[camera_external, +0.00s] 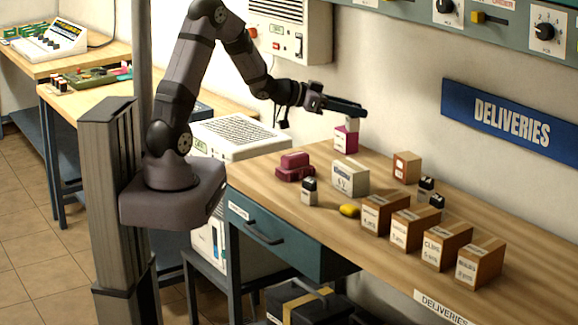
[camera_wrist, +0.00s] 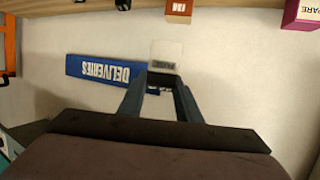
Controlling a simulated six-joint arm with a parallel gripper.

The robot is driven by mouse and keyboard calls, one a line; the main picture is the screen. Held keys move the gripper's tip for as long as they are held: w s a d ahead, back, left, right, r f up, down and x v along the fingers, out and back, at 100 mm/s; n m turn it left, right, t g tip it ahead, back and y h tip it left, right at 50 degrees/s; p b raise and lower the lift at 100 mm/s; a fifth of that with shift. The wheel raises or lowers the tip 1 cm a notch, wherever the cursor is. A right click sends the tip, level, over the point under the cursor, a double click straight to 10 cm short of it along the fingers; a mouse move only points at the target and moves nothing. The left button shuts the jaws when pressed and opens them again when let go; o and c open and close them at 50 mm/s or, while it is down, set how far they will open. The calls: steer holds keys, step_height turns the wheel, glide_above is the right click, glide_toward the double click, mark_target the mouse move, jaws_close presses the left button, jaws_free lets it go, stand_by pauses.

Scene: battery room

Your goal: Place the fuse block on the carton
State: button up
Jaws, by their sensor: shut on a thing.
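My gripper (camera_external: 360,111) is shut on a pale, whitish block (camera_external: 352,125), apparently the fuse block, held in the air above the back of the wooden bench. In the wrist view the block (camera_wrist: 166,53) sits between the fingertips of my gripper (camera_wrist: 162,78), with a small dark label near its lower edge. A small brown carton (camera_external: 407,168) stands alone on the bench, below and right of my gripper; it also shows at the top of the wrist view (camera_wrist: 180,8). A gap separates the held block from this carton.
A magenta and white box (camera_external: 345,141) stands just below the held block in the picture. A cream box (camera_external: 350,178), small dark-topped items, a yellow object (camera_external: 349,211) and a row of several labelled brown boxes (camera_external: 383,215) occupy the bench. A blue DELIVERIES sign (camera_external: 511,120) hangs behind.

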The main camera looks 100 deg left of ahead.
mark_target(347, 128)
steer(key=shift+f, duration=2.8)
steer(key=shift+f, duration=0.1)
steer(key=shift+f+p, duration=0.4)
steer(key=shift+f, duration=1.55)
steer(key=shift+f, duration=0.2)
steer(key=o, duration=1.1)
